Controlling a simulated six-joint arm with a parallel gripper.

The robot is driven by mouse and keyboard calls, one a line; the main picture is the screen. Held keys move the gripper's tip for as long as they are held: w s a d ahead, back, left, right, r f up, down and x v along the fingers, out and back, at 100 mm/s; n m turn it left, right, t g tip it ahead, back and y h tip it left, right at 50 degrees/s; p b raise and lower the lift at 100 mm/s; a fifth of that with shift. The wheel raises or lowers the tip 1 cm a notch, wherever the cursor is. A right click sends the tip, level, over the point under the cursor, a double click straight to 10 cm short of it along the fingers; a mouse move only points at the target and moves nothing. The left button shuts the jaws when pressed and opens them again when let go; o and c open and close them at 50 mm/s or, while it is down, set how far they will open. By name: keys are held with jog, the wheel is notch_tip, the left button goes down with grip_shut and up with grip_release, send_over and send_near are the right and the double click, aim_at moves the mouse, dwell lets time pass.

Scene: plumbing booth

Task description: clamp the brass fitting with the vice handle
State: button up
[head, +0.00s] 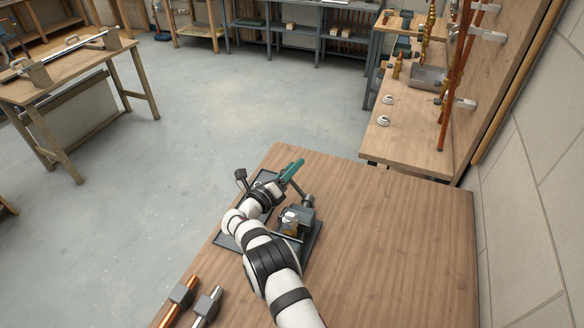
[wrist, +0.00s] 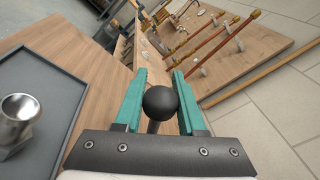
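The vice (head: 300,218) is a dark grey block on a dark tray near the middle of the bench. A small pale, yellowish piece (head: 290,228) shows at its near side and may be the brass fitting; its seating is too small to make out. My gripper (head: 293,169) reaches over the back of the vice. In the wrist view, a black ball knob (wrist: 160,102) on a grey bar, seemingly the vice handle's end, lies between the teal fingers of my gripper (wrist: 160,80). It nearly fills the gap; whether both fingers press on it cannot be told.
A shiny metal cup-shaped piece (wrist: 18,117) stands on the grey tray (wrist: 62,75) at left in the wrist view. Copper (head: 180,293) and silvery (head: 207,303) pipe pieces lie at the bench's front left. The bench's right side (head: 410,250) is clear.

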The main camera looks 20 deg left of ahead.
grip_shut()
dwell(0.9)
